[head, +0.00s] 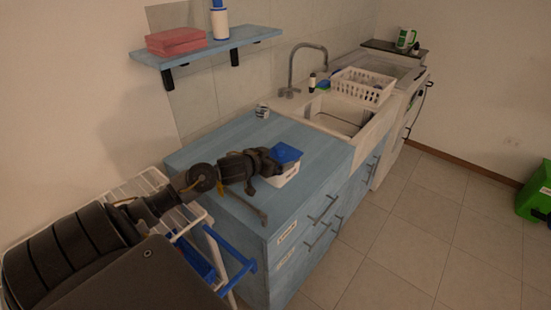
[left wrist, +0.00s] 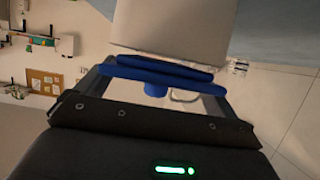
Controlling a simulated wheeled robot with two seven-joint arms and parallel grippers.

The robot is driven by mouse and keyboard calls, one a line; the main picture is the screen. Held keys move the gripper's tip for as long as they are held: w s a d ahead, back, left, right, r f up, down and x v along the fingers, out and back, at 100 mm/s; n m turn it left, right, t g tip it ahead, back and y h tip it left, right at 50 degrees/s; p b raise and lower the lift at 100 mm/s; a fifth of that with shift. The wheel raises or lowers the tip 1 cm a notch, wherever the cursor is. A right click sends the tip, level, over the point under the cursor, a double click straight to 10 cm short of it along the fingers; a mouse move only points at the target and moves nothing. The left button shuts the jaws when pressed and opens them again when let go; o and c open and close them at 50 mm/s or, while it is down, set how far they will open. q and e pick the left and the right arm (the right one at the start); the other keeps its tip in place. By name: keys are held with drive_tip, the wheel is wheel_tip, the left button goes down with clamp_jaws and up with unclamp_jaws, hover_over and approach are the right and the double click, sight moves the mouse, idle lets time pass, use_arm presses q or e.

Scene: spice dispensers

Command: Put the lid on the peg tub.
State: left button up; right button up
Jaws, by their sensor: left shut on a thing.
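The blue lid (head: 287,153) is over the white peg tub (head: 287,178) near the front edge of the blue counter. My left gripper (head: 268,163) is shut on the lid, reaching in from the left. In the left wrist view, the lid (left wrist: 140,70) and its small knob show at the fingers, right against the end of the white tub (left wrist: 175,28). The lid looks slightly tilted to the tub's rim, and I cannot tell whether it is fully seated. The tub's inside is hidden. My right gripper is not in view.
A sink (head: 340,116) with a white dish rack (head: 364,86) lies beyond the tub. A small cup (head: 262,111) stands at the counter's back. A white rack with a blue handle (head: 230,248) stands by the counter's left end.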

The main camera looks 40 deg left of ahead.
sight(278, 151)
use_arm(q)
drive_tip(key=shift+f, duration=0.1)
idle(0.5)
drive_tip(key=shift+f+p, duration=0.35)
drive_tip(key=shift+f, duration=0.05)
idle(0.7)
drive_tip(key=o, duration=0.6)
drive_tip(key=shift+o, duration=0.2)
drive_tip(key=shift+r, duration=0.55)
drive_tip(key=r, duration=0.3)
drive_tip(key=shift+s+d+p, duration=0.15)
drive_tip(key=shift+s+p, duration=0.05)
drive_tip(key=shift+p, duration=0.1)
drive_tip(key=s+d+r+p, duration=0.4)
drive_tip(key=s+d+r, duration=0.4)
drive_tip(key=s+r, duration=0.1)
drive_tip(key=shift+s+d, duration=0.25)
drive_tip(key=shift+s, duration=0.55)
